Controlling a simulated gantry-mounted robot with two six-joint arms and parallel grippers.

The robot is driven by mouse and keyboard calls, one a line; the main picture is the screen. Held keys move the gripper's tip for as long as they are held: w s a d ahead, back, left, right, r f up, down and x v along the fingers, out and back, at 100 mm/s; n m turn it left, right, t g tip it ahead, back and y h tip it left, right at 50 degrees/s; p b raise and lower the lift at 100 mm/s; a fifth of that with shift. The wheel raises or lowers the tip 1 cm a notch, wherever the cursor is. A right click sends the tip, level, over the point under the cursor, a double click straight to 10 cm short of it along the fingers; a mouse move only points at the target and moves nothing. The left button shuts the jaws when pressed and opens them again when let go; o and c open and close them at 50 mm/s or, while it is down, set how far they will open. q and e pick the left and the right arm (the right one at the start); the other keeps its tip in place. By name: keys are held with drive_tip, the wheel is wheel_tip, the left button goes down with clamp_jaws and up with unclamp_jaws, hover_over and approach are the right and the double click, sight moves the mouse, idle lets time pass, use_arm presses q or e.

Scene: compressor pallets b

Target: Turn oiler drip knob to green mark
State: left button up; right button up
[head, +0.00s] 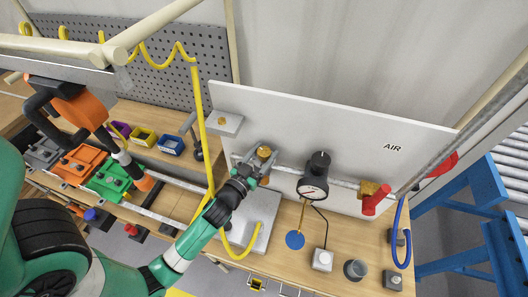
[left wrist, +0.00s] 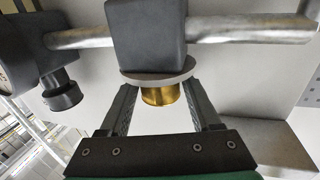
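The oiler drip knob is a brass knob (head: 264,152) on the pipe in front of the white AIR panel. In the left wrist view the brass knob (left wrist: 160,95) sits under a grey disc (left wrist: 160,73) below a dark block (left wrist: 148,35) on the pipe. My left gripper (head: 258,167) is at the knob. In the left wrist view its two fingers (left wrist: 158,90) stand on either side of the knob, with a visible gap to each. I cannot make out a green mark in either view. My right gripper is not in view.
A black-topped gauge (head: 314,188) and a red-handled valve (head: 375,198) are on the same pipe to the right. The white panel (head: 335,120) stands close behind. A yellow coiled hose (head: 199,110) hangs near my left arm.

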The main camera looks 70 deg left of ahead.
use_arm(q)
drive_tip(key=shift+o, duration=1.2)
drive_tip(key=shift+s, duration=0.1)
drive_tip(key=b+v, duration=0.5)
drive_tip(key=v, duration=0.6)
drive_tip(key=shift+s+d, duration=0.2)
